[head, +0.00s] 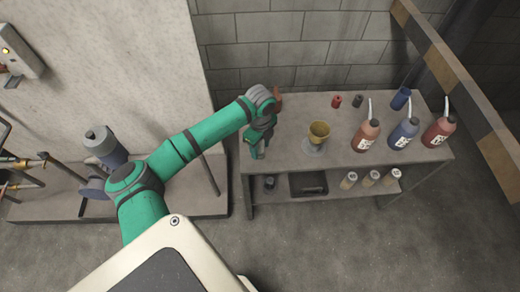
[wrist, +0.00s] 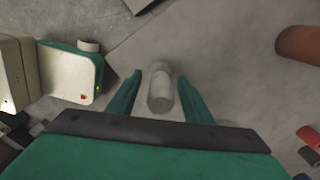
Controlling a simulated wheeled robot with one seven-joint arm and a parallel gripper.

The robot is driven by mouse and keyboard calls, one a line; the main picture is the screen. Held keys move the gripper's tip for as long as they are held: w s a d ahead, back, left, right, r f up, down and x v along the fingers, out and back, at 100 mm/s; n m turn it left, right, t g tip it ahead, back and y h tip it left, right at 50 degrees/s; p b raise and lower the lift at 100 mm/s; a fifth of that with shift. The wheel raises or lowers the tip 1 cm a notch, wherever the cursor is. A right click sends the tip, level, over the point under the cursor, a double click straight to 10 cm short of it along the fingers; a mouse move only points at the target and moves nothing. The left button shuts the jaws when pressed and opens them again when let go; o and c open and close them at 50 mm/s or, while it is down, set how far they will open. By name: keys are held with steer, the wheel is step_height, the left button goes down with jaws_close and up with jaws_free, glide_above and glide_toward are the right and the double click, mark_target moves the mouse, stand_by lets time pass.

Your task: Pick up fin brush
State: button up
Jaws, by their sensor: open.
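My gripper (head: 257,150) hangs at the left end of the grey workbench (head: 292,118). In the wrist view the green fingers of my gripper (wrist: 160,74) are apart. A small pale grey cylinder with a rounded end (wrist: 160,95) shows between them, against a grey surface. I cannot tell whether it touches either finger, how far below it lies, or whether it is the fin brush. In the head view my arm and gripper hide that spot. No other thing is clearly a fin brush.
A reddish-brown cylinder (wrist: 300,44) stands right of my gripper. A dark tray (head: 309,183) and small bottles (head: 370,178) are on the lower shelf. The bench front has bare room.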

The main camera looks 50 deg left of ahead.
steer(key=c, duration=1.2)
steer(key=shift+o, duration=0.4)
steer(key=shift+r, duration=0.15)
